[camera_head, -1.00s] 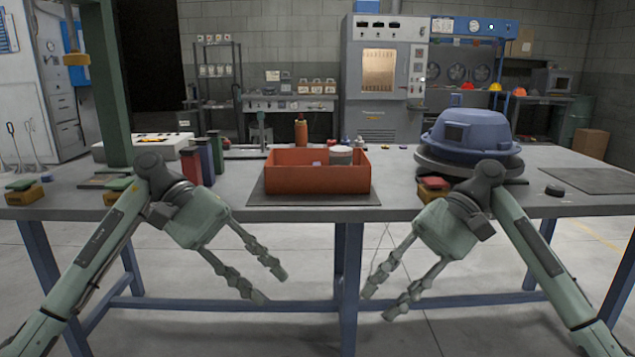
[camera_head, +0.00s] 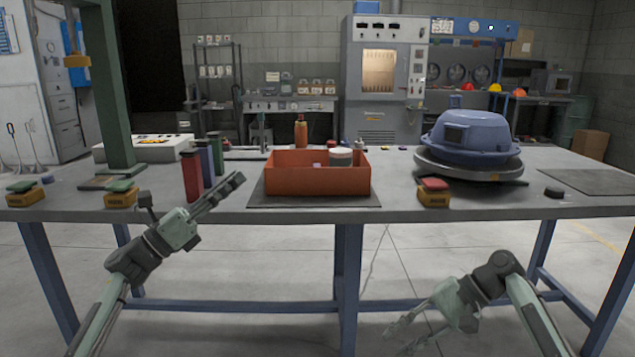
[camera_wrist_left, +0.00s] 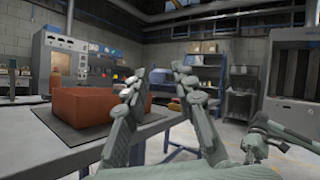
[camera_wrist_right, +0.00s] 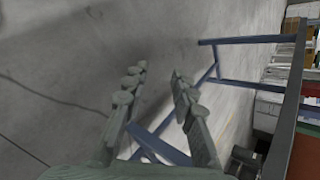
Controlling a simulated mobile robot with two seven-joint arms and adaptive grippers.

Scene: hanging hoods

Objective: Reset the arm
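My right gripper (camera_head: 399,338) is low, below the table's front edge and in front of the table, fingers pointing down and left. It is open and empty, as its spread fingers (camera_wrist_right: 157,74) show in the right wrist view.
The grey table (camera_head: 225,207) stands before me. On it are a red canister (camera_head: 191,176) near my left gripper, a blue hood (camera_head: 468,133) on a round base, and yellow blocks with coloured tops. Floor in front of the table is clear.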

